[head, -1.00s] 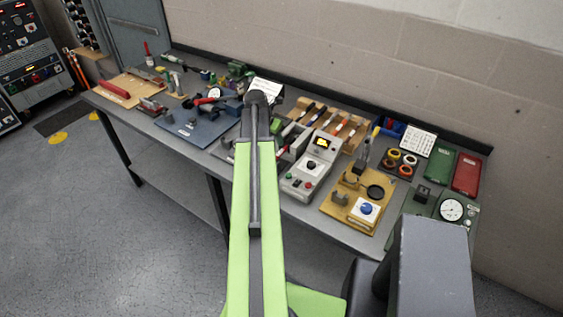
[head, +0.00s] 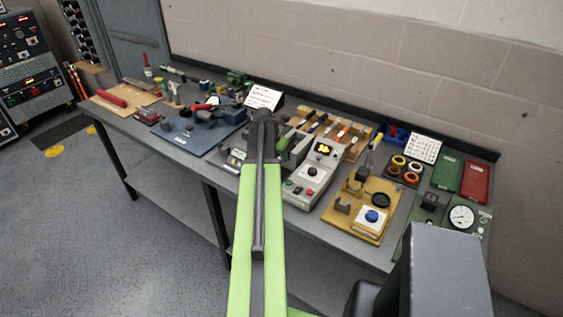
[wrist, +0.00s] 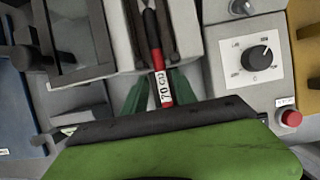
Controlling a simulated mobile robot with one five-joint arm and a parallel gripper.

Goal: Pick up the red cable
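The red cable (wrist: 155,62) shows in the wrist view as a short red length with a dark upper part and a white printed label. It lies in a light grey holder (wrist: 190,35), its lower end running down between my fingers. My gripper (wrist: 160,82) has one dark green finger on each side of the cable. The fingers look apart, with small gaps beside the cable. The lower end of the cable is hidden by my gripper body. In the head view my arm hides the cable and most of the gripper.
A grey control box (head: 315,172) with a knob and buttons stands right of my arm. Beyond it are a yellow fixture board (head: 350,228), tape rolls (head: 404,168) and a red tray (head: 476,182). A blue board (head: 185,138) lies left. A wall (head: 400,60) runs behind the bench.

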